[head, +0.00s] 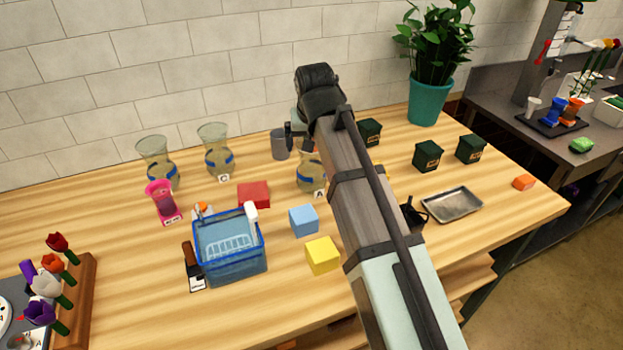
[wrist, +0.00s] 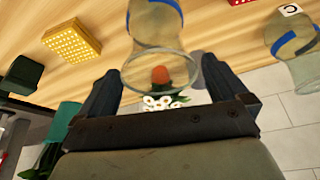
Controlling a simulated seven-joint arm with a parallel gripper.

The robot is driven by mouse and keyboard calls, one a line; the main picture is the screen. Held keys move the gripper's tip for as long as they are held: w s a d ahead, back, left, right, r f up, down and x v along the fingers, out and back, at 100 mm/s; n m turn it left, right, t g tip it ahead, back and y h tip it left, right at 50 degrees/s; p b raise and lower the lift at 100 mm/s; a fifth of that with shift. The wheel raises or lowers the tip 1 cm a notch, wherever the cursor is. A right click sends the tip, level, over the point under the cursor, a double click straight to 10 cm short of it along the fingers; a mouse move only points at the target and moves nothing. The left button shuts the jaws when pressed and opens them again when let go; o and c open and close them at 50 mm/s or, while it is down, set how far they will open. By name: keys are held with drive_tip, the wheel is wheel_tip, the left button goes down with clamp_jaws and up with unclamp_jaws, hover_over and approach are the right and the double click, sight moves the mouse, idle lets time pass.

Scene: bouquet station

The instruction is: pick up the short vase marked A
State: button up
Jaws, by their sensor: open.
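A clear glass vase with a blue band (head: 308,180) stands upright on the wooden table, partly hidden behind my arm. A small white tag is at its foot; I cannot read its letter surely. In the wrist view the vase (wrist: 157,28) stands with its wide rim between my fingers. My gripper (wrist: 157,88) is open, with one finger on each side of the rim; I cannot tell whether either touches the glass. In the head view my gripper (head: 297,137) is largely hidden by my arm.
A similar vase marked C (head: 216,152) stands to the left, with another vase (head: 156,165) beyond it. A grey cup (head: 280,144) is close to my gripper. A red block (head: 253,195), blue block (head: 303,220) and blue basket (head: 230,262) stand in front.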

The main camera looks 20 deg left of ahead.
sight(311, 168)
drive_tip(key=x, duration=0.4)
drive_tip(key=shift+s+f, duration=0.1)
drive_tip(key=shift+f, duration=0.3)
drive_tip(key=c, duration=1.8)
clamp_jaws()
drive_tip(key=shift+r, duration=0.1)
